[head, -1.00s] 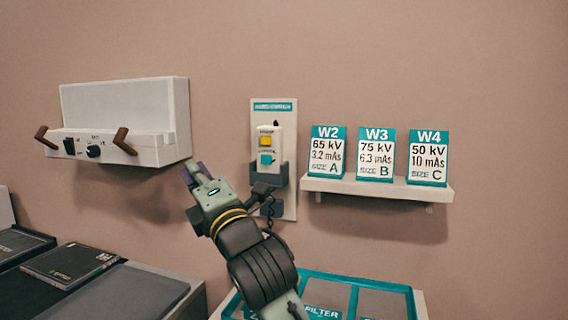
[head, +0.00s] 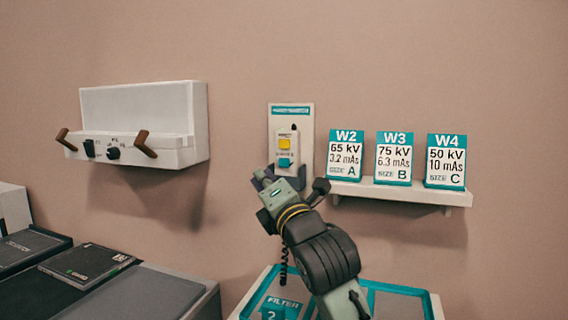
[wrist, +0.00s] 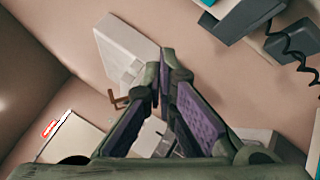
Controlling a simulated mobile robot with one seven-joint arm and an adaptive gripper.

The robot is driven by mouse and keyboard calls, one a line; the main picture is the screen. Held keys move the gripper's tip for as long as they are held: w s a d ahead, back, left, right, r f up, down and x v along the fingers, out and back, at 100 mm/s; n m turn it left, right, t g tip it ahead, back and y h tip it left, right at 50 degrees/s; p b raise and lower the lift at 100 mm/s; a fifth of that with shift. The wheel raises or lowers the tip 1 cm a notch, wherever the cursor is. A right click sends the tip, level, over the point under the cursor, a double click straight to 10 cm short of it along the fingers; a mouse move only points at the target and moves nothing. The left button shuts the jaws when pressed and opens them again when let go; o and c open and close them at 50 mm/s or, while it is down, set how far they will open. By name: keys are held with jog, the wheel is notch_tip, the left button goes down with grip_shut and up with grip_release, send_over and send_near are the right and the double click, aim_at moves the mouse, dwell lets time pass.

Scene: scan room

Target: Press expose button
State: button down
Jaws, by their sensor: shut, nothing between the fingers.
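A white handset (head: 288,138) stands in a dark holder on a pale wall panel (head: 304,116). It has a yellow button (head: 285,144) above a teal button (head: 285,162); their small labels are too blurred to read. My gripper (head: 262,178) is shut and empty, just below and left of the teal button in the head view, hiding part of the holder. I cannot tell whether it touches anything. In the wrist view my fingertips (wrist: 167,56) meet, and the dark holder (wrist: 240,18) shows at the upper right, apart from them. The buttons are not clearly seen there.
A coiled cord (wrist: 290,42) hangs by the holder. A shelf (head: 400,192) with three setting cards is right of the panel. A white wall box (head: 140,115) with brown handles is at left. A teal-edged tray (head: 405,290) and dark counters (head: 150,298) lie below.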

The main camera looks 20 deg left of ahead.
jog(key=w, duration=0.7)
jog(key=shift+w+p, duration=0.2)
jog(key=shift+p, duration=0.2)
jog(key=shift+w+d, duration=0.1)
dwell(1.0)
jog(key=shift+w, duration=0.35)
jog(key=shift+w, duration=0.45)
dwell(0.7)
jog(key=shift+s, duration=0.1)
jog(key=shift+s+b, duration=0.5)
jog(key=shift+s, duration=0.3)
jog(key=shift+s, duration=0.1)
jog(key=s+b, duration=0.1)
jog(key=s, duration=0.3)
jog(key=shift+s, duration=0.4)
